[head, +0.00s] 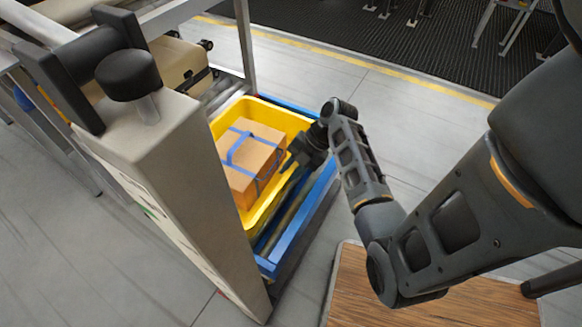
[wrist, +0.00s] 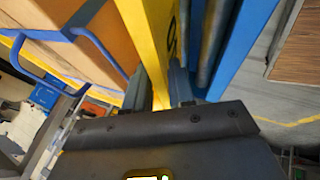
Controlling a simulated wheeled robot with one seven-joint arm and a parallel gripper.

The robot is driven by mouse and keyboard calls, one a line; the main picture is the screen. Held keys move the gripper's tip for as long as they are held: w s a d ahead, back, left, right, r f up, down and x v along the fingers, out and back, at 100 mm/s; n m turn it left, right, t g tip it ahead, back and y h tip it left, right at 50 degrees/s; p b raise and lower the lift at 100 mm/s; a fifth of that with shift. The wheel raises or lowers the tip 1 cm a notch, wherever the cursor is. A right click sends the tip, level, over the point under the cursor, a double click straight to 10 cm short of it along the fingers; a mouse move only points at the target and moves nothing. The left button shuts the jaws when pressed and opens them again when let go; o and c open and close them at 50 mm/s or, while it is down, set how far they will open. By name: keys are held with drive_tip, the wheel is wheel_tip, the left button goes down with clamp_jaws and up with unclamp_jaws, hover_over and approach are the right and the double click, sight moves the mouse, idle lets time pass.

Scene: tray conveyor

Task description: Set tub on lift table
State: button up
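The yellow tub (head: 258,213) stands upright on a blue-framed roller bed (head: 303,222) beside the beige post. A cardboard box (head: 255,150) with blue straps lies inside the tub. My gripper (head: 296,160) is at the tub's right rim. In the wrist view the tub's yellow wall (wrist: 148,45) runs between the fingers of my gripper (wrist: 160,88), which appear closed against both sides. Rollers and a blue rail (wrist: 240,45) show right beside the wall. I cannot tell which surface is the lift table.
A beige post (head: 165,160) with a black knob stands close on the left. A tan suitcase (head: 175,65) sits on the conveyor behind it. A wooden tabletop (head: 430,300) is at lower right under my arm. Grey floor lies open beyond, with a yellow line and dark mat.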

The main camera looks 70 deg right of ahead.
drive_tip(key=o, duration=0.4)
drive_tip(key=shift+r, duration=0.1)
drive_tip(key=p+v, duration=0.2)
drive_tip(key=v, duration=0.9)
drive_tip(key=a+f+m+h, duration=0.3)
drive_tip(key=a+m, duration=0.1)
drive_tip(key=a, duration=0.4)
drive_tip(key=a+f+m+h, duration=0.2)
drive_tip(key=a+m, duration=0.3)
drive_tip(key=a, duration=0.4)
drive_tip(key=s+a+r+m+t, duration=0.2)
drive_tip(key=s+a+r+t, duration=0.1)
drive_tip(key=r, duration=0.4)
drive_tip(key=s+a+r+m+t, duration=0.3)
drive_tip(key=a+r, duration=0.3)
drive_tip(key=r, duration=0.2)
drive_tip(key=s+a+r+m+t+y, duration=0.1)
drive_tip(key=s+a+r+m+t, duration=0.1)
drive_tip(key=r, duration=0.6)
drive_tip(key=shift+s+a+t, duration=0.6)
drive_tip(key=shift+a, duration=0.55)
